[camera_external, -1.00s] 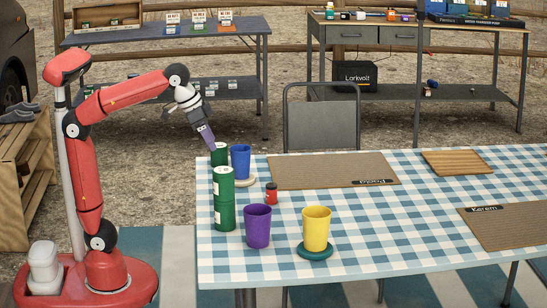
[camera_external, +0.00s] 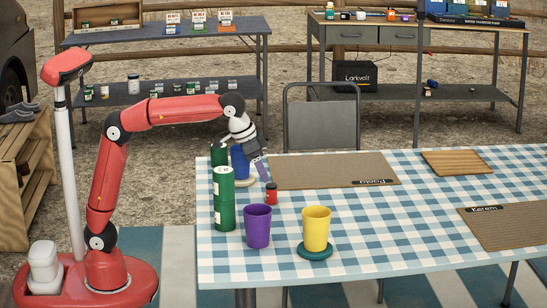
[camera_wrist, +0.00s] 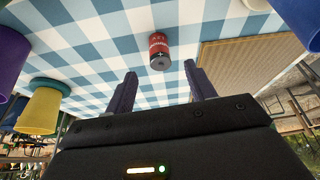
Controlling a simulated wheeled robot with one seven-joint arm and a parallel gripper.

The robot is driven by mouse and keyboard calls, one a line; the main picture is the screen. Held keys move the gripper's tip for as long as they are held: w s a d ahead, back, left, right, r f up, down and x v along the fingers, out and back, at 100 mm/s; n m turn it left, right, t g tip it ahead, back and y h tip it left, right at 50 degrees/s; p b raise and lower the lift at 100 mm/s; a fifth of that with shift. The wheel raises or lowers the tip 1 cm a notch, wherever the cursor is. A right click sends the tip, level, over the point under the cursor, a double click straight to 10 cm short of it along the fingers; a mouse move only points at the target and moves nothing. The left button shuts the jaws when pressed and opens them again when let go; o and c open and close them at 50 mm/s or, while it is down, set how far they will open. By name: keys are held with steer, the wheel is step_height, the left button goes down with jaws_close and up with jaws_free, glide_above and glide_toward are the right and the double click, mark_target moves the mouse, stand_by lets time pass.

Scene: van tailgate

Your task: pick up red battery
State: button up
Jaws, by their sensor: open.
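The red battery (camera_external: 271,193) is a small cylinder with a dark top. It stands upright on the checked table, right of the tall green cans. My gripper (camera_external: 264,178) is just above and slightly left of it in the external view. In the wrist view the battery (camera_wrist: 159,48) lies beyond the fingertips, centred between the two spread fingers of my gripper (camera_wrist: 161,73). My gripper is open and holds nothing. The wrist view shows a label on the battery's side.
Tall green cans (camera_external: 224,198) and a blue cup (camera_external: 240,164) stand close on the left. A purple cup (camera_external: 257,226) and a yellow cup (camera_external: 316,229) on a teal coaster (camera_external: 315,251) stand in front. A flat woven placemat (camera_external: 330,170) lies behind right.

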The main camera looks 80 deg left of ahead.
mark_target(273, 189)
steer(key=x, duration=0.2)
steer(key=shift+w+f, duration=0.1)
steer(key=shift+f, duration=0.3)
steer(key=x, duration=0.2)
steer(key=b+x, duration=0.1)
steer(key=x, duration=0.2)
steer(key=shift+w, duration=0.4)
steer(key=c, duration=1.1)
steer(key=shift+r, duration=0.1)
steer(key=shift+c, duration=0.2)
